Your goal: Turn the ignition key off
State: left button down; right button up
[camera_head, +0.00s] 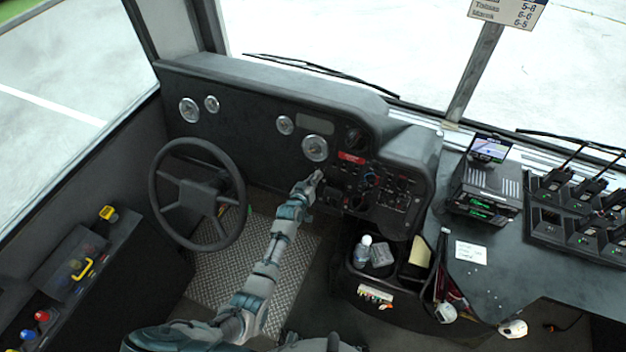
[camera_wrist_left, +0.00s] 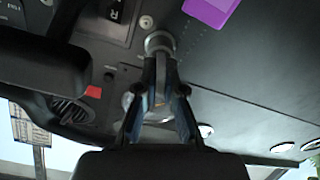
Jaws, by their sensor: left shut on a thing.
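My left gripper (camera_head: 318,176) reaches up to the dashboard, to the right of the steering wheel and below the round gauges. In the left wrist view, the fingertips (camera_wrist_left: 161,66) are closed together at a round metal ignition lock (camera_wrist_left: 159,42) on the dark panel. They are shut on the ignition key, which is mostly hidden between the fingers. I cannot tell the key's turn angle. My right gripper is in neither view.
The steering wheel (camera_head: 197,195) stands left of my left forearm. A switch panel (camera_head: 385,185) lies right of the gripper. A bin with a bottle (camera_head: 362,250) is below it. A purple thing (camera_wrist_left: 208,12) shows near the lock in the left wrist view.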

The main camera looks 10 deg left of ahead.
pick_arm(q)
jog(key=shift+s+d+f+n, duration=0.1)
jog(key=shift+d+f+n, duration=0.1)
jog(key=shift+n, duration=0.5)
jog(key=shift+a+n+p, duration=0.35)
jog(key=shift+a+n, duration=0.05)
jog(key=shift+n, duration=0.3)
jog(key=shift+f, duration=0.1)
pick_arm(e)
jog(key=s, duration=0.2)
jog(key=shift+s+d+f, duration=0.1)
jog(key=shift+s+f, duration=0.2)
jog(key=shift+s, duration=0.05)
pick_arm(q)
jog(key=shift+d, duration=0.25)
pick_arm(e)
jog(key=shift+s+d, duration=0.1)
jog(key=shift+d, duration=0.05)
pick_arm(q)
jog(key=shift+a, duration=0.1)
jog(key=c, duration=1.3)
grip_release()
jog(key=shift+w, duration=0.2)
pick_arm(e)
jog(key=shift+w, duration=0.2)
